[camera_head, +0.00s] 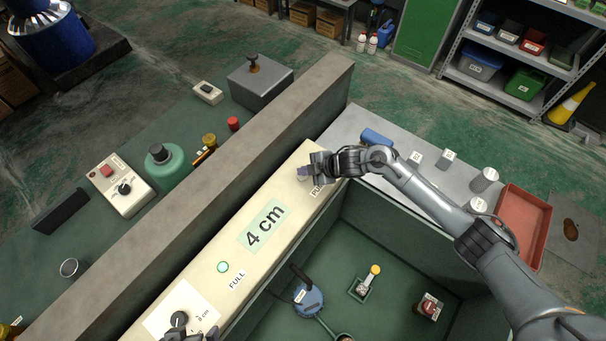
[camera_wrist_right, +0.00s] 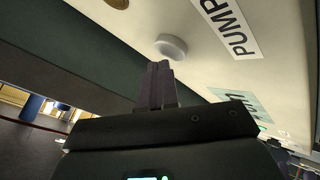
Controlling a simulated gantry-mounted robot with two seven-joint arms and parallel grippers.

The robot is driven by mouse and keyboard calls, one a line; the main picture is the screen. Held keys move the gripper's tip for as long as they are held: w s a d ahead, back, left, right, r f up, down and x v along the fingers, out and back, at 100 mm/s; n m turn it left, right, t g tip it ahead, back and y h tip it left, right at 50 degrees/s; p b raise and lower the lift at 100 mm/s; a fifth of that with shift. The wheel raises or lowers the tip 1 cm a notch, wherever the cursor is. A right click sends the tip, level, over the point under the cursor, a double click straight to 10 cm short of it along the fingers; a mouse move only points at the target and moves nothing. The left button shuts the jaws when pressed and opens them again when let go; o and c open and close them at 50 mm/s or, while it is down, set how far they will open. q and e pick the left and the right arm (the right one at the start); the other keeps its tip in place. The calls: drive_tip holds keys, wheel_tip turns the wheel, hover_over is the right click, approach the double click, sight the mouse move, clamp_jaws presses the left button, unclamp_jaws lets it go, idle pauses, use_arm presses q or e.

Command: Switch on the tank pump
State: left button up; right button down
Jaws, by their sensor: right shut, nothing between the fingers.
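The cream control panel (camera_head: 205,285) runs along the tank wall, with a display reading 4 cm (camera_head: 263,226). At its far end is a PUMP label (camera_wrist_right: 231,27), partly covered by my right gripper in the head view. A round white button (camera_wrist_right: 172,46) sits beside that label in the wrist view. My right gripper (camera_wrist_right: 159,68) is shut and empty, its fingertips just at the button; contact cannot be told. In the head view the right gripper (camera_head: 306,172) is over the panel's far end. Dark parts at the bottom edge may be my left gripper (camera_head: 192,334), mostly cut off.
A lit green lamp (camera_head: 223,267) sits near the FULL label (camera_head: 237,281).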

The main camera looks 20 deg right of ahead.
sight(305, 177)
drive_tip(key=shift+f, duration=0.15)
idle(0.5)
use_arm(q)
drive_tip(key=shift+f, duration=0.25)
use_arm(e)
drive_tip(key=shift+f, duration=0.3)
use_arm(q)
drive_tip(key=shift+r, duration=0.1)
drive_tip(key=shift+r+p, duration=0.35)
drive_tip(key=shift+r, duration=0.15)
use_arm(e)
drive_tip(key=shift+r, duration=0.5)
wheel_tip(305, 177, up, 6)
drive_tip(key=p, duration=0.5)
use_arm(q)
wheel_tip(305, 177, up, 5)
drive_tip(key=shift+r, duration=0.2)
